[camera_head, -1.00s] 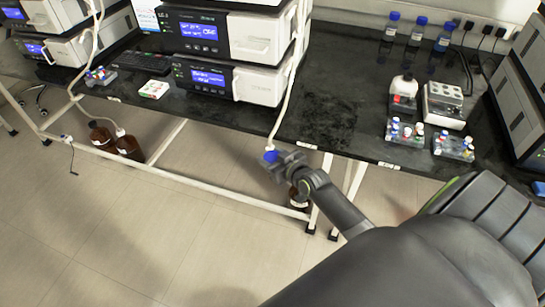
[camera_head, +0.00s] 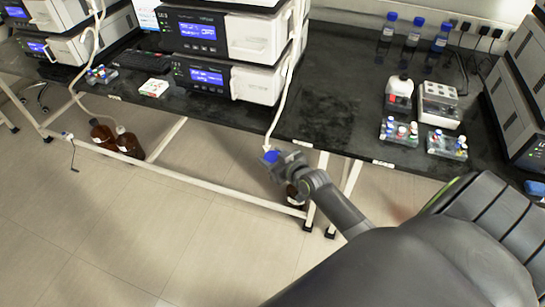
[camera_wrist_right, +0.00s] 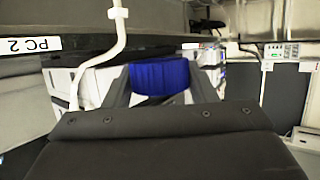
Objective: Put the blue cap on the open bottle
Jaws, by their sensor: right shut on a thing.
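My right gripper (camera_head: 273,159) is shut on the blue cap (camera_head: 270,156) and holds it in the air in front of the bench edge. In the right wrist view the blue cap (camera_wrist_right: 160,77) sits between the two fingers. A brown bottle (camera_head: 295,196) stands below the bench, partly hidden behind my right gripper and arm; I cannot tell whether its mouth is open. Two more brown bottles (camera_head: 103,134) stand on the floor at the left, under the bench. My left gripper is not in view.
White tubing (camera_head: 283,95) hangs close beside my right gripper. The black bench (camera_head: 325,85) carries stacked instruments (camera_head: 210,80), racks of small vials (camera_head: 399,131), a white bottle (camera_head: 400,88) and several blue-capped bottles (camera_head: 414,40). The floor in front is clear.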

